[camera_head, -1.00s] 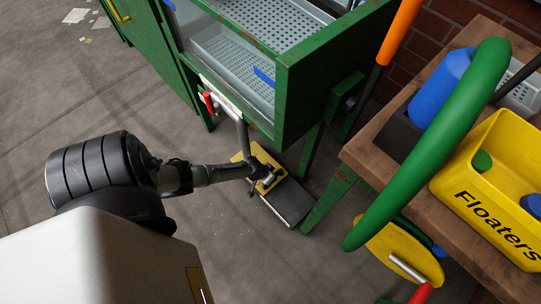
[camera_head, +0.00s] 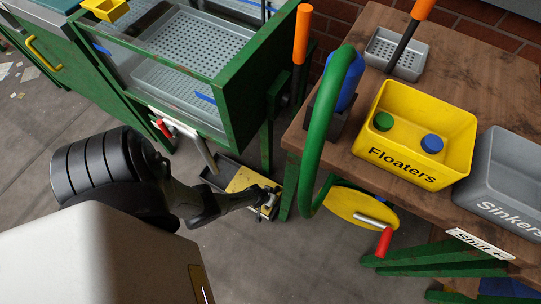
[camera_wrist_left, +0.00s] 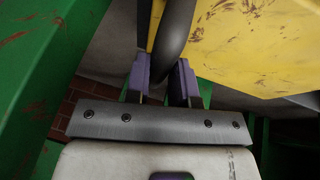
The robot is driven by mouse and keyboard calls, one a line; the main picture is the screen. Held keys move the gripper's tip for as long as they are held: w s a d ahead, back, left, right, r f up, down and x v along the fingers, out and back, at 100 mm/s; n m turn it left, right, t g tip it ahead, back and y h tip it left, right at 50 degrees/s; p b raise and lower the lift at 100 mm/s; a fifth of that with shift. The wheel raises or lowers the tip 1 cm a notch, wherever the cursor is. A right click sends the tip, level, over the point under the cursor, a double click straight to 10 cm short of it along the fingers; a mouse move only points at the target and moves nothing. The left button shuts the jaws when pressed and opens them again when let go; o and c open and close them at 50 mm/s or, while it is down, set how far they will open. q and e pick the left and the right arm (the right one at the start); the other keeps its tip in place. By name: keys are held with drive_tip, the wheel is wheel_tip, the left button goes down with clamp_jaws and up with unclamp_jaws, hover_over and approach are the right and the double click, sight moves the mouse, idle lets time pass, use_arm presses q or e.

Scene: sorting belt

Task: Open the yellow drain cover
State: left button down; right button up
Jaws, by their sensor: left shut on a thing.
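The yellow drain cover (camera_head: 241,181) is low by the floor, beneath the green basin frame. It lies over part of a dark rectangular drain (camera_head: 214,172), whose left part shows uncovered. My left gripper (camera_head: 268,205) is at the cover's right end. In the left wrist view the purple fingers (camera_wrist_left: 163,84) are shut on a dark curved handle (camera_wrist_left: 175,32) beside the scratched yellow cover (camera_wrist_left: 260,42). Whether the cover is raised is hard to tell. My right gripper is not in view.
A green basin (camera_head: 237,98) and its leg stand just above the drain. A wooden table (camera_head: 395,190) holds the yellow Floaters bin (camera_head: 440,165) and grey Sinkers bin (camera_head: 500,190). A yellow plate with a red-handled crank (camera_head: 350,205) hangs right of my gripper. Floor is clear in front.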

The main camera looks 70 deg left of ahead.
use_arm(q)
drive_tip(key=c, duration=1)
unclamp_jaws()
drive_tip(key=shift+w+d, duration=0.1)
drive_tip(key=shift+o, duration=0.2)
drive_tip(key=p+v, duration=1.1)
drive_tip(key=v, duration=0.2)
drive_tip(key=shift+s+r+p, duration=0.25)
drive_tip(key=shift+r+p, duration=0.05)
drive_tip(key=shift+r, duration=0.05)
drive_tip(key=shift+d, duration=0.1)
